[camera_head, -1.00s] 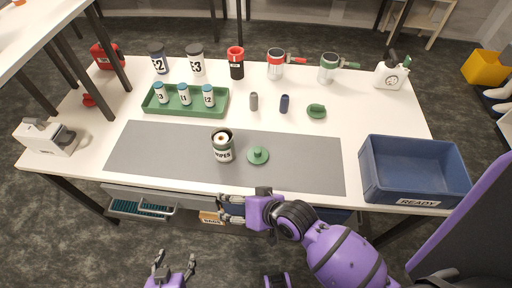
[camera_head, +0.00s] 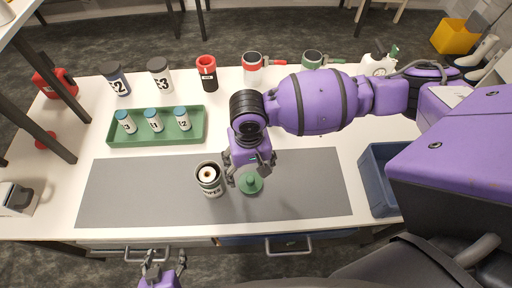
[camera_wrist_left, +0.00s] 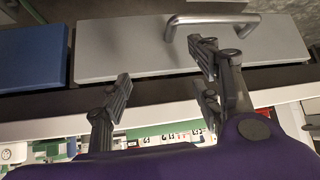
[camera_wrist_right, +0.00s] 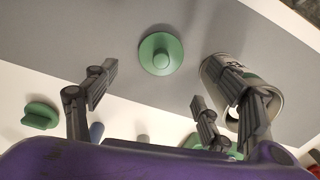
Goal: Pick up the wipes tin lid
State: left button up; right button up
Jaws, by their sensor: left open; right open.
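The wipes tin lid, a green disc with a round knob (camera_head: 251,184), lies on the grey mat (camera_head: 310,180), just right of the open wipes tin (camera_head: 209,179). My right gripper (camera_head: 250,178) is open and empty above the lid. In the right wrist view the lid (camera_wrist_right: 160,52) lies beyond and between the two spread fingers, apart from them, and the tin (camera_wrist_right: 222,75) is partly behind one finger. My left gripper (camera_head: 163,262) is open and empty in front of the bench, with a drawer handle (camera_wrist_left: 212,20) before it in the left wrist view.
A green tray (camera_head: 155,139) with several small blue-capped bottles stands behind the mat. Cups and jars line the back, including a red cup (camera_head: 206,72). A blue crate (camera_head: 375,185) is at right, partly hidden by my arm. The mat's left part is clear.

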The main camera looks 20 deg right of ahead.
aim_at(251, 178)
notch_tip(251, 178, down, 7)
jog(key=shift+f, duration=0.2)
jog(key=c, duration=0.9)
pick_arm(q)
jog(key=shift+s+f, duration=0.3)
pick_arm(e)
jog(key=shift+c, duration=0.5)
jog(key=shift+r, duration=0.15)
